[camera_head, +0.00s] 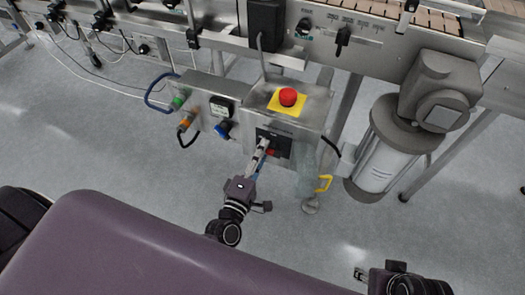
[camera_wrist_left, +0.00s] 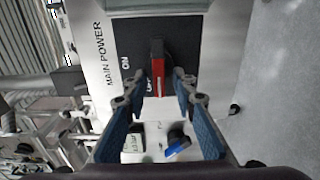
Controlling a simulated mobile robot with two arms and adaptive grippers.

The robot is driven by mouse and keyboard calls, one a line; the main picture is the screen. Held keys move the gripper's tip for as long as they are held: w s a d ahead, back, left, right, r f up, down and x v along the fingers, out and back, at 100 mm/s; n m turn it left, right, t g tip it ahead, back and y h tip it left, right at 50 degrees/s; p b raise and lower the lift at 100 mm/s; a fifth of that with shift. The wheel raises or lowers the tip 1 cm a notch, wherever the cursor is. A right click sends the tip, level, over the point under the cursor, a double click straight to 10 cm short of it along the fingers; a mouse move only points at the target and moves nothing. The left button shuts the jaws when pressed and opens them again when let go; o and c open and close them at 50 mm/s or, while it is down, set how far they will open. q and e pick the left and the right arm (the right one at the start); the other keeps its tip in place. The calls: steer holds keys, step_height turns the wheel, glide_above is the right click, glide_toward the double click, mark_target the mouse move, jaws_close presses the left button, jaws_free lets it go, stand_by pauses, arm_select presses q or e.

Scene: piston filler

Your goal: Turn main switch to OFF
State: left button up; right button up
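The main switch has a red handle (camera_wrist_left: 157,70) on a black plate (camera_wrist_left: 128,48) in the left wrist view, with the printed words "MAIN POWER" and "ON" beside it. A second label is partly hidden by the handle and finger. The handle lies upright in that picture. In the head view the black switch plate (camera_head: 281,146) is on the front of a steel box. My left gripper (camera_head: 264,149) is at the switch; in the left wrist view its fingertips (camera_wrist_left: 160,82) are apart, one on each side of the handle, with gaps visible. My right gripper (camera_head: 361,274) is at the bottom right, far from the switch.
A red emergency button (camera_head: 288,96) on a yellow plate tops the box. A motor (camera_head: 385,150) stands right; the floor in front is free.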

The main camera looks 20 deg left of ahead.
arm_select(q)
steer(key=o, duration=0.3)
steer(key=shift+s, duration=0.1)
steer(key=s, duration=1.2)
steer(key=shift+a, duration=0.2)
